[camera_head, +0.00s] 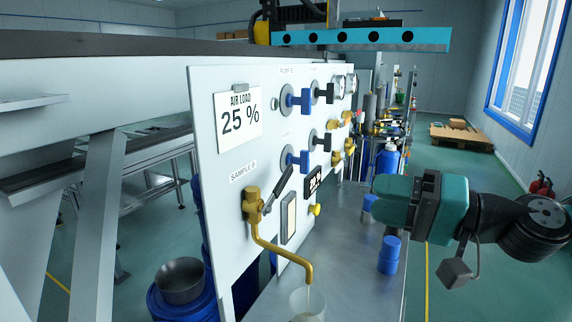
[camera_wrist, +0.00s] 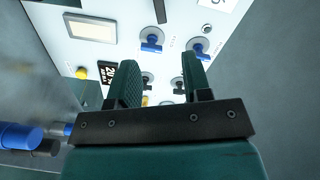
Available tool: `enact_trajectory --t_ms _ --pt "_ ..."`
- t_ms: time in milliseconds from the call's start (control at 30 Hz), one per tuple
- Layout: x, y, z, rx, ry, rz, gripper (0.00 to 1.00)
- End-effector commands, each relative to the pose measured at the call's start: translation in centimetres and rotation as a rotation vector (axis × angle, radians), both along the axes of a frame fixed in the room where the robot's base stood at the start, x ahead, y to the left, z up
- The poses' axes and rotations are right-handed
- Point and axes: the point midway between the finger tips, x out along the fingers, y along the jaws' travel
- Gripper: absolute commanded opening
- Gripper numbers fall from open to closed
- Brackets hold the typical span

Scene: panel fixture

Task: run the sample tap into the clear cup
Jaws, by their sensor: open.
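The brass sample tap (camera_head: 253,207) sits on the white panel under a "SAMPLE B" label, its spout bending down and right. Its dark lever (camera_head: 278,189) slants up to the right. The clear cup (camera_head: 307,304) stands below the spout mouth, partly cut off by the picture's lower edge. A thin pale streak shows under the mouth; I cannot tell whether liquid is running or how full the cup is. My gripper (camera_head: 378,200) is right of the tap, apart from it. In the wrist view my gripper (camera_wrist: 160,82) is open and empty, facing the panel.
The panel (camera_head: 220,190) carries blue-handled valves (camera_head: 297,160), a display (camera_head: 313,183) and an "AIR LOAD 25 %" sign (camera_head: 239,118). Blue-capped containers (camera_head: 389,255) stand on the metal bench right of the cup. A metal pot (camera_head: 181,281) is at lower left.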

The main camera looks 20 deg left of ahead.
Motion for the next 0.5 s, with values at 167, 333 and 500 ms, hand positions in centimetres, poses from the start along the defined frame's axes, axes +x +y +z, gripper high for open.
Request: enact_trajectory --t_ms 167,333,500 --pt "0.0 2.9 0.3 -0.004 0.000 0.008 0.45" --pt "0.3 6.9 0.2 -0.005 -0.002 0.008 0.45" --pt "0.5 10.7 0.2 -0.004 -0.003 0.007 0.45"
